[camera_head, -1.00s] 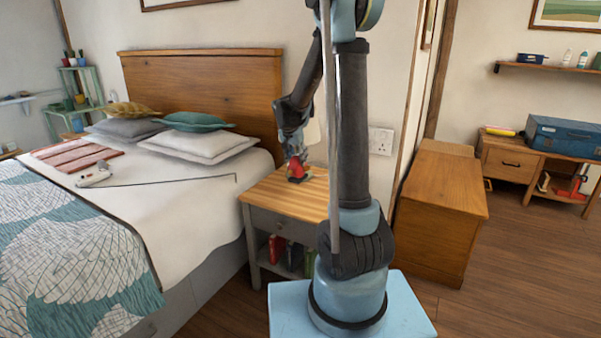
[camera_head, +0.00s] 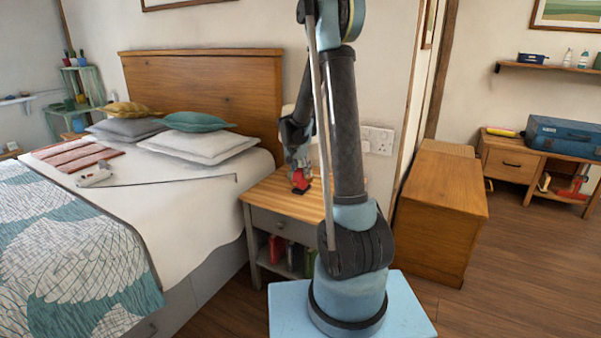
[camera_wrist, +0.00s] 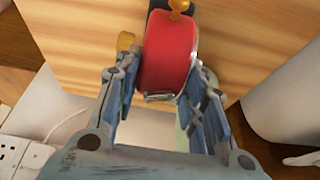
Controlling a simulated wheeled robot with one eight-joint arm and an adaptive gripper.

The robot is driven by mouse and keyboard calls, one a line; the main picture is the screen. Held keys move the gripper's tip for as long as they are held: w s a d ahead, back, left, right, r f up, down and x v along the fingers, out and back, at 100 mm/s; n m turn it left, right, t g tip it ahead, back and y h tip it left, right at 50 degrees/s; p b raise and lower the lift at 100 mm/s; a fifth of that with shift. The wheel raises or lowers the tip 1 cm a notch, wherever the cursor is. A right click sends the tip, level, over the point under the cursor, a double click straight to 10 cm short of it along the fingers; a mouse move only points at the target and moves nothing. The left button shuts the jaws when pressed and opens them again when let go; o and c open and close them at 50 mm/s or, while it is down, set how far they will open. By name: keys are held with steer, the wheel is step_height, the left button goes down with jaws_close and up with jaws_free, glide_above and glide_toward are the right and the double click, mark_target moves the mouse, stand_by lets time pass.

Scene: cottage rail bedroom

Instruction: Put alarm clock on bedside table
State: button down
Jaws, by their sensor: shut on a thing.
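The red alarm clock (camera_wrist: 168,55) is between the fingers of my gripper (camera_wrist: 165,92) in the wrist view, with a yellow-orange knob at its top edge. The clock also shows as a small red shape (camera_head: 301,180) in the head view, over the wooden top of the bedside table (camera_head: 262,195). My gripper (camera_head: 299,168) is shut on the clock from above. The clock is at or just above the tabletop; I cannot tell if it touches. The tabletop (camera_wrist: 90,40) fills the upper part of the wrist view.
A pale lamp-like shape (camera_wrist: 285,100) stands close at the right in the wrist view. Wall sockets (camera_wrist: 20,155) show at lower left. The bed (camera_head: 190,205) is left of the table, and a wooden chest (camera_head: 440,215) is to the right. The table's front top is clear.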

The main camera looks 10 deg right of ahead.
steer(key=c, duration=1)
jaws_free()
steer(key=shift+r, duration=0.1)
steer(key=v, duration=1.1)
steer(key=s+d+r+n, duration=0.1)
steer(key=s+d+r, duration=0.1)
steer(key=s, duration=0.4)
steer(key=s+d+r+n, duration=0.1)
steer(key=s+d+r, duration=0.1)
steer(key=s, duration=0.4)
steer(key=s+d+f+n+y, duration=0.1)
steer(key=s+f, duration=0.3)
steer(key=s, duration=1)
steer(key=s+d+f+n+g+y, duration=0.1)
steer(key=s+f+n, duration=0.3)
steer(key=s, duration=1.1)
steer(key=shift+d+f+y, duration=0.15)
steer(key=shift+f+y, duration=0.15)
steer(key=shift+f, duration=0.2)
